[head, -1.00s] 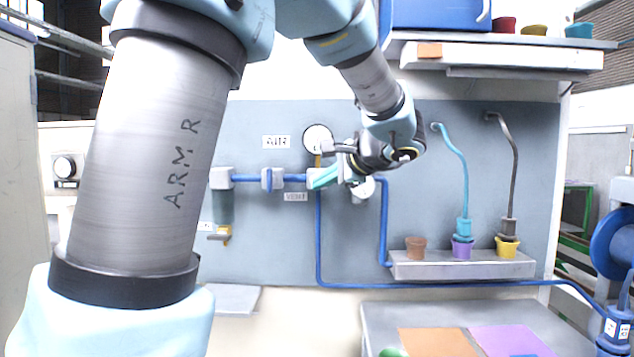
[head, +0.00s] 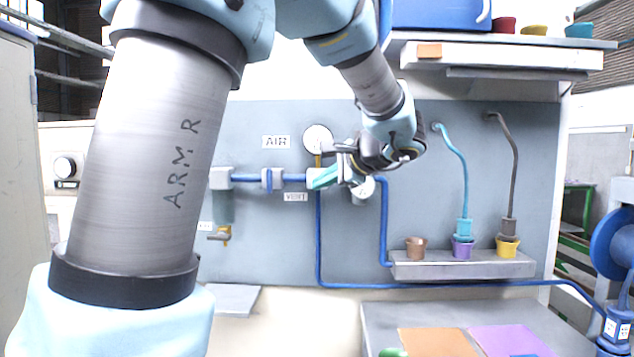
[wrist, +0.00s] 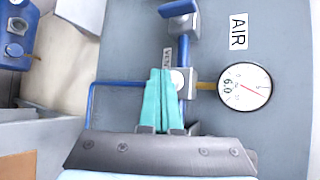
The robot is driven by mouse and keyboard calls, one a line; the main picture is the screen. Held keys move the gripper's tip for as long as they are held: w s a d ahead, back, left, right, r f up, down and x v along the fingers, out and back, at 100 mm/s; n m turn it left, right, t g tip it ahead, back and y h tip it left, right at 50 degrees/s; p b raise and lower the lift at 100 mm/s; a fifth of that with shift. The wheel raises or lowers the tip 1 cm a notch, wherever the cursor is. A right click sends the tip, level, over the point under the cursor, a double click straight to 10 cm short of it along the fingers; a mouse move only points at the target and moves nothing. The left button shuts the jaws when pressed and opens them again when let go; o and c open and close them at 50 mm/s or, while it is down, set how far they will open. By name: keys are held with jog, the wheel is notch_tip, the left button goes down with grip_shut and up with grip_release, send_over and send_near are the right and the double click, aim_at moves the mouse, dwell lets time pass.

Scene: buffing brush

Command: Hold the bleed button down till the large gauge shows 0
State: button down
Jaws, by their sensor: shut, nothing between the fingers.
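The large round gauge (head: 318,138) is on the grey-blue panel beside the AIR label. In the wrist view the gauge (wrist: 245,87) appears sideways, with a red needle well off to one side and a marking that looks like 6.0. My gripper (head: 313,180) has its teal fingers closed together, with nothing between them. In the wrist view the gripper's fingertips (wrist: 161,73) are at the pipe fitting below the gauge. A pale round button (wrist: 180,82) shows right beside the fingers, partly covered by them. I cannot tell whether they touch or press it.
A VENT label (head: 295,197) is just below the fitting. Blue pipe (head: 319,240) runs along the panel. A valve with a yellow part (head: 222,234) is to the left. A ledge (head: 460,266) with small coloured cups stands to the right. A shelf (head: 500,57) is above.

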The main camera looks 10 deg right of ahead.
jog(key=shift+w, duration=0.2)
jog(key=shift+w, duration=0.25)
jog(key=shift+w+d, duration=0.15)
jog(key=shift+w, duration=0.3)
dwell(0.8)
dwell(3.5)
jog(key=shift+s+b, duration=0.4)
jog(key=shift+s, duration=0.5)
jog(key=s, duration=0.2)
jog(key=s+a+b, duration=0.1)
jog(key=s, duration=0.2)
jog(key=shift+a, duration=0.1)
jog(key=shift+f, duration=0.1)
